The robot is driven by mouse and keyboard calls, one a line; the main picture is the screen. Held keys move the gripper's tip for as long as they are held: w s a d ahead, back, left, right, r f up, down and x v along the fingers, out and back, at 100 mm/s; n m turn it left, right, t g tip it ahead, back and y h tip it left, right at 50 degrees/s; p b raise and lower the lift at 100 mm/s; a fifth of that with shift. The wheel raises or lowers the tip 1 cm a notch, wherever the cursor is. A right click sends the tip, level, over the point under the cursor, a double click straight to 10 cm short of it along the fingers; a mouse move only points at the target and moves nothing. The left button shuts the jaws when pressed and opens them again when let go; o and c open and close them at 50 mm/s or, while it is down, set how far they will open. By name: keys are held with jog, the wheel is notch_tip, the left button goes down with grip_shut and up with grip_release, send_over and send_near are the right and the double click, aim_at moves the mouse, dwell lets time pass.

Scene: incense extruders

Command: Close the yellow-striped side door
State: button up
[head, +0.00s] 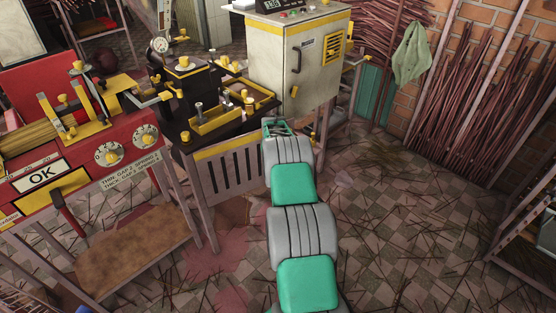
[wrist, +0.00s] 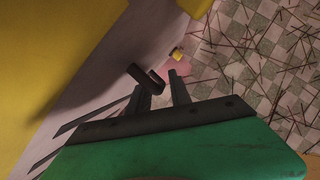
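The side door (head: 227,170) is a pale slatted panel with a yellow stripe along its top edge, below the dark extruder bench in the head view. How far it stands open is hard to tell. In the wrist view its pale face (wrist: 105,75) fills the left, with dark slots and a yellow band. A dark handle (wrist: 147,78) sticks out from this face. My gripper (head: 277,127) is at the right end of the door in the head view. In the wrist view my gripper (wrist: 157,92) has its fingers apart, with the handle by the tips; contact cannot be told.
A grey cabinet (head: 297,62) with a yellow vent stands behind my gripper. A red machine (head: 90,160) with dials is on the left. Bundles of sticks (head: 480,110) lean on the brick wall at right. The tiled floor (head: 400,215) at right is open, with loose sticks.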

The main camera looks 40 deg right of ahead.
jog(key=shift+o, duration=0.6)
jog(key=shift+r, duration=0.15)
jog(key=shift+a+r, duration=0.1)
jog(key=shift+r, duration=0.25)
jog(key=p+v, duration=0.1)
jog(key=v, duration=0.6)
jog(key=shift+s+f, duration=0.1)
jog(key=shift+c, duration=0.2)
